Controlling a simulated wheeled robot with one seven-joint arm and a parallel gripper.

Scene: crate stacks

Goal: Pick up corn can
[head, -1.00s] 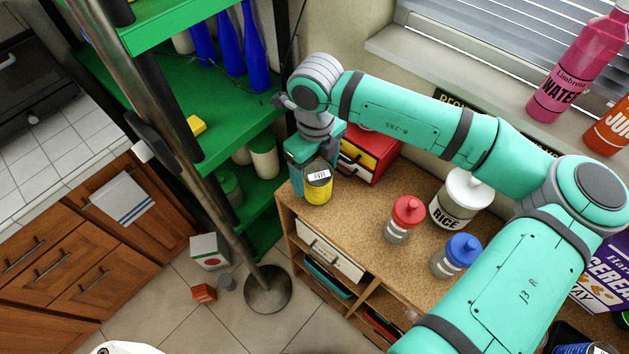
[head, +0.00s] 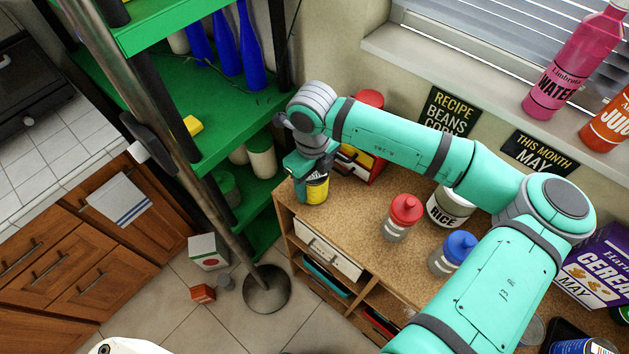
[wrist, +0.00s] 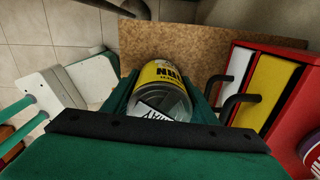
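A yellow can (head: 316,189) with a metal top stands upright near the left end of the wooden cabinet top. A pale tag reading MAY is on its lid. In the wrist view the can (wrist: 160,82) sits between the two fingers of my gripper (wrist: 160,95). Its yellow label is partly hidden, so I cannot read the whole word. In the head view my green gripper (head: 307,176) is down around the can, pointing downward. The fingers lie close along both sides; I cannot tell whether they press on it.
A red and yellow drawer box (head: 362,162) with dark handles stands close on the right. The green shelf (head: 215,130) is left of the cabinet. A red-capped jar (head: 402,216), a blue-capped jar (head: 455,252) and a rice jar (head: 449,208) stand farther right on the cabinet top (head: 350,225).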

